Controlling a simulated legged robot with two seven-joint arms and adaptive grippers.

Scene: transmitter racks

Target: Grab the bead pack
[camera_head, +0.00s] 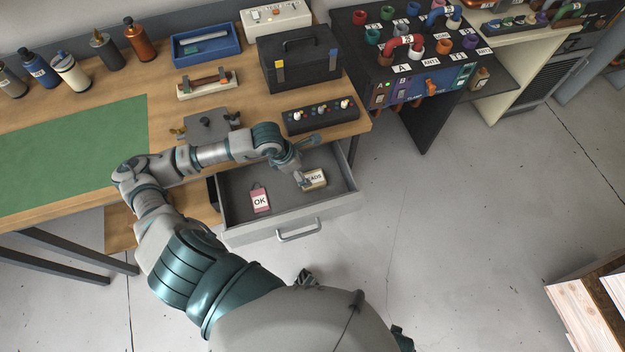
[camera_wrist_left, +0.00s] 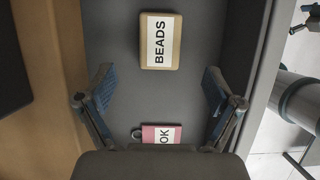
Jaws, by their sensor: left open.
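The bead pack (camera_head: 317,178) is a small tan block with a white label, lying in the open grey drawer. In the left wrist view the bead pack (camera_wrist_left: 175,42) reads "BEADS" and lies ahead of the fingertips, roughly centred between their lines. My left gripper (camera_head: 307,163) is over the drawer, and part of it covers the pack's left side in the head view. In the left wrist view the left gripper (camera_wrist_left: 158,80) has its fingers wide apart with nothing between the tips. My right gripper is not seen.
A pink "OK" tag (camera_head: 260,199) lies in the drawer (camera_head: 290,213), left of the pack. The drawer walls surround both. The workbench (camera_head: 250,95) above holds a black toolbox (camera_head: 300,58) and a knob panel (camera_head: 320,115). Open floor lies right of the drawer.

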